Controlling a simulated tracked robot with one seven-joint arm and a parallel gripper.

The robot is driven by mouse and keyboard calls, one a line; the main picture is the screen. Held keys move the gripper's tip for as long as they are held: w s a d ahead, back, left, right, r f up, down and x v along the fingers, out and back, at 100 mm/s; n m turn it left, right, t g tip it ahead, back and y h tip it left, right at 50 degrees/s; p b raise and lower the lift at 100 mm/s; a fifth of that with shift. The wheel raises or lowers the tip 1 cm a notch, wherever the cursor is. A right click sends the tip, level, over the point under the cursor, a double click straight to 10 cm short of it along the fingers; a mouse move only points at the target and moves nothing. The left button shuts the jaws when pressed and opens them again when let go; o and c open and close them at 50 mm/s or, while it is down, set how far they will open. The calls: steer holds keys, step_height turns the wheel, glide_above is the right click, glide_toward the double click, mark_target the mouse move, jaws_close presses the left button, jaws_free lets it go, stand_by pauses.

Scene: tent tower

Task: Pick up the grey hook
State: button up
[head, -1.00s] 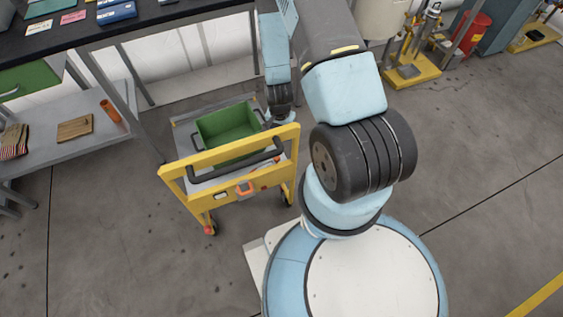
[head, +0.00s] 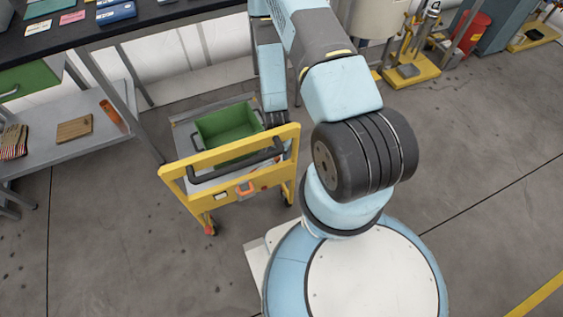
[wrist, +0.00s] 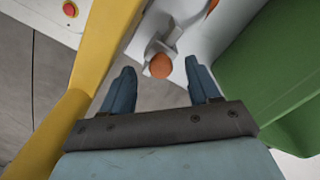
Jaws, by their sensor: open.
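In the wrist view a light grey piece with a rounded orange end (wrist: 158,47) lies on the cart's pale deck; it looks like the grey hook, partly cut off by the frame. My gripper (wrist: 160,66) is open, with its two blue-grey fingers on either side of the orange end and nothing gripped. Whether the fingers touch it I cannot tell. In the head view my gripper is mostly hidden behind the cart's yellow frame, right of the green bin, and I cannot make out the hook there.
The yellow-framed cart (head: 230,165) carries a green bin (head: 227,128), also close on the right in the wrist view (wrist: 275,75). The yellow frame (wrist: 95,60) is close on the left. A workbench (head: 120,45) with a lower shelf stands at left. Open floor lies in front.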

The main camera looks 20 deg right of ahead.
mark_target(277, 158)
steer(key=shift+a+f, duration=0.1)
steer(key=shift+f, duration=1.5)
steer(key=c, duration=0.8)
steer(key=shift+c, duration=0.2)
